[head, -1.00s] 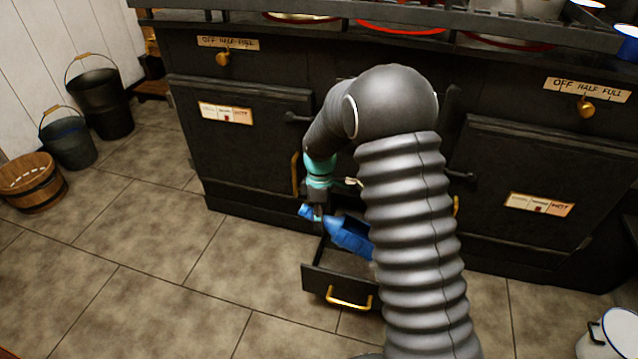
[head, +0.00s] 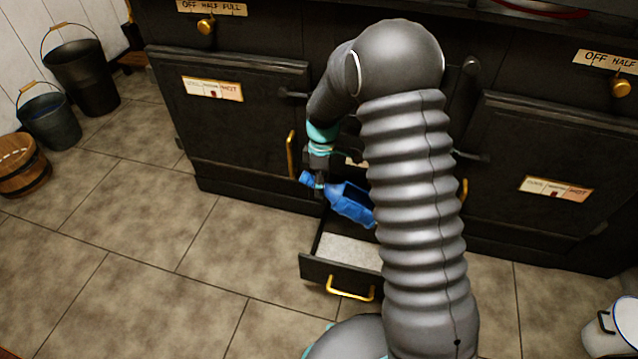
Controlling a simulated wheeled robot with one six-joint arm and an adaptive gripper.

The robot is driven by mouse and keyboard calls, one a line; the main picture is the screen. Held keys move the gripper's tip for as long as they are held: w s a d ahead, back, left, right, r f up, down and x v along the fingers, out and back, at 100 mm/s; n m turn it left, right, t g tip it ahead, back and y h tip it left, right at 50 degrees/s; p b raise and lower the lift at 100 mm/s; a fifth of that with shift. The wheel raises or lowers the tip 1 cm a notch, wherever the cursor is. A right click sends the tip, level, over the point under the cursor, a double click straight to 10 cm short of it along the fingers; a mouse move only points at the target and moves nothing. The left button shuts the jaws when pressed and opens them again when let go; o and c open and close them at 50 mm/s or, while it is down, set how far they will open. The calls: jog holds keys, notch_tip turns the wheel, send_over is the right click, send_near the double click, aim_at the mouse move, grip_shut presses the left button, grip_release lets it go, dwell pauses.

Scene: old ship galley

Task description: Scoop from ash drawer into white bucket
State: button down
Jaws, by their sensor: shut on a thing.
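The ash drawer (head: 341,272) is pulled out at the foot of the black stove, with a brass handle on its front and pale grey ash (head: 345,250) inside. My gripper (head: 319,184) is shut on the handle of a blue scoop (head: 349,201). The scoop is over the back part of the open drawer and slants down to the right. My arm hides the scoop's right end and the drawer's right side, so I cannot tell whether the scoop holds ash. The white bucket (head: 612,327) stands on the floor at the lower right, cut off by the picture edge.
The black stove (head: 240,130) fills the back, with oven doors and brass knobs. Two dark metal buckets (head: 82,78) (head: 50,120) and a wooden tub (head: 22,165) stand at the left. The tiled floor (head: 150,250) is clear at the left and front.

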aim_at(330, 195)
jog(key=shift+s+d+f+y+b, duration=0.55)
jog(key=shift+d+f+b, duration=1.15)
jog(key=shift+f+b, duration=4.35)
jog(key=shift+s+d+f+h+p, duration=0.55)
jog(key=shift+s+d+f+p, duration=1.1)
jog(key=shift+d, duration=1.7)
jog(key=shift+w+a+r+g+h+p, duration=0.25)
jog(key=shift+w+a+r+h+p, duration=0.45)
jog(key=shift+a+r+p, duration=0.9)
jog(key=shift+w+a+r+g+h+p, duration=0.4)
jog(key=shift+a+r+h+p, duration=0.45)
jog(key=shift+r+p, duration=1.3)
jog(key=shift+w+a+r+g+h+p, duration=0.15)
jog(key=shift+w+a+r+h+p, duration=0.5)
jog(key=shift+a+r+p, duration=1.25)
jog(key=shift+d+r+m+b, duration=0.3)
jog(key=shift+d+r+b, duration=0.15)
jog(key=shift+d, duration=0.15)
